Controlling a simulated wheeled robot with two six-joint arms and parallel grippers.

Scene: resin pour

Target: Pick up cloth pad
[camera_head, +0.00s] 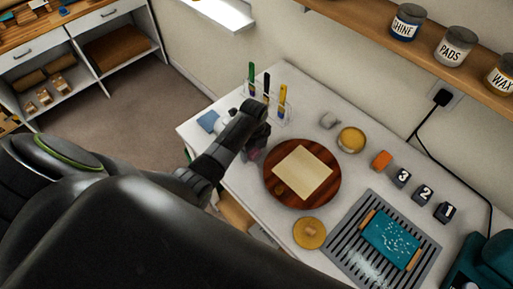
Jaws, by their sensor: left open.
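No single item is certain to be the cloth pad. A small blue square (208,121) lies flat at the table's left end. A pale yellow square sheet (302,172) lies on a round dark wooden board (325,196). A round tan pad-like disc (309,233) with a small knob sits in front of the board. My left gripper (254,151) is open, between the blue square and the board's left edge, with its fingers partly hidden by my arm. Something whitish (226,117) shows beside my wrist, partly covered. My right gripper is not in view.
A slatted grey tray (425,246) holds a teal board (390,239) at the right.

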